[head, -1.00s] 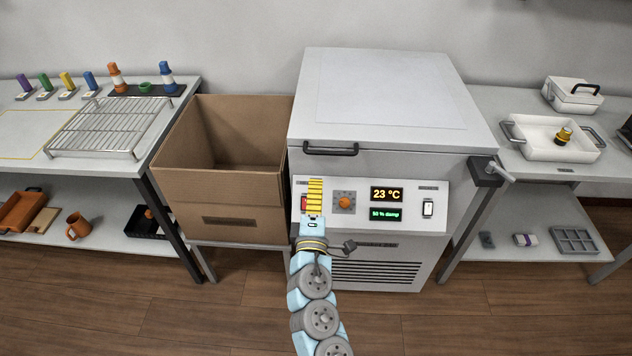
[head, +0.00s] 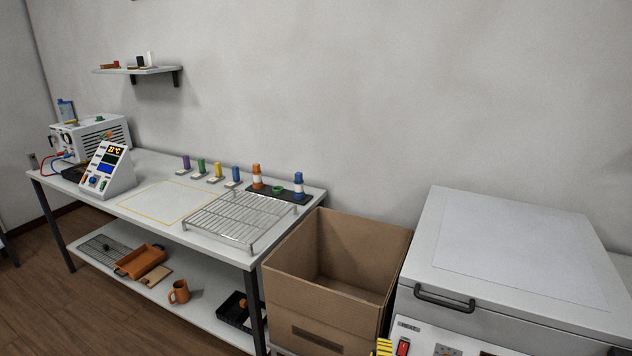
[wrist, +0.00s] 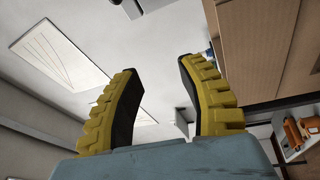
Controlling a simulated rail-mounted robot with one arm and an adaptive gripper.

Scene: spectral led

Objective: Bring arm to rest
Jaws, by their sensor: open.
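My gripper (wrist: 160,105) shows in the wrist view with its two yellow, black-padded fingers spread apart and nothing between them. In the head view only a bit of its yellow finger (head: 384,347) shows at the bottom edge, in front of the white chest unit (head: 450,335) and close to the cardboard box (head: 335,310). The rest of my arm is below the head picture.
The cardboard box stands open between the chest unit and a long bench. The bench holds a wire rack (head: 235,220), several coloured LED pieces and a small display device (head: 108,170). An orange mug (head: 179,291) stands on the lower shelf.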

